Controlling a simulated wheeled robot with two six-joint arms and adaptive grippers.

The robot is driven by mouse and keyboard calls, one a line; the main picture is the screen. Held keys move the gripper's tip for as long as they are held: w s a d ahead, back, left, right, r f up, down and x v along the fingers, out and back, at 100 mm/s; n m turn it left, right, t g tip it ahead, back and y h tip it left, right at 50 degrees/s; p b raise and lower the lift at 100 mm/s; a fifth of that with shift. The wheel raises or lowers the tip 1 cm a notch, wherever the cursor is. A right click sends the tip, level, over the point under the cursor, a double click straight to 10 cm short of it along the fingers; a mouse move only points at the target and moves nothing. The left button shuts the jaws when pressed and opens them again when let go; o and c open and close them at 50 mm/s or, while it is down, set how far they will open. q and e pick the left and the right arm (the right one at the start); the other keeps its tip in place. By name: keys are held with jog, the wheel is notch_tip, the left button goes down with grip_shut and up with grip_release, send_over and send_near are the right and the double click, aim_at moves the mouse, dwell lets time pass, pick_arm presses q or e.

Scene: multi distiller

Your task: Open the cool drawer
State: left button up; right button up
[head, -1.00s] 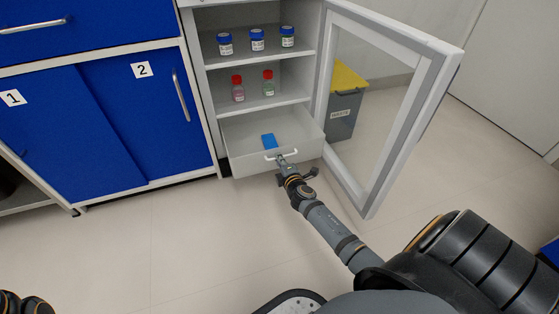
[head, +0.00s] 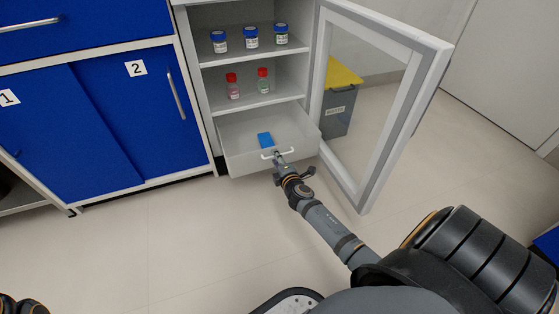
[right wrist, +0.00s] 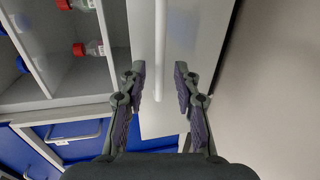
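The cool drawer (head: 245,159) is the pale drawer at the bottom of the white cabinet. It stands pulled out, with a small blue block (head: 265,140) inside. Its white bar handle (head: 284,152) is on the front face. My right gripper (head: 278,158) is at this handle. In the right wrist view, the white handle bar (right wrist: 160,40) runs between the two fingertips of my right gripper (right wrist: 160,72). The fingers stand apart with visible gaps on both sides of the bar. Only a bit of my left arm shows at the bottom left; its gripper is out of view.
The cabinet's glass door (head: 375,120) stands swung open to the right, close to my right arm. Several capped bottles stand on the shelves (head: 250,93). A grey bin with a yellow lid (head: 343,77) is behind the door. Blue cupboards (head: 130,130) are at left. The floor in front is clear.

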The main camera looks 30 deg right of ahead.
jog(key=v, duration=1.1)
jog(key=shift+s, duration=0.2)
jog(key=shift+r, duration=0.15)
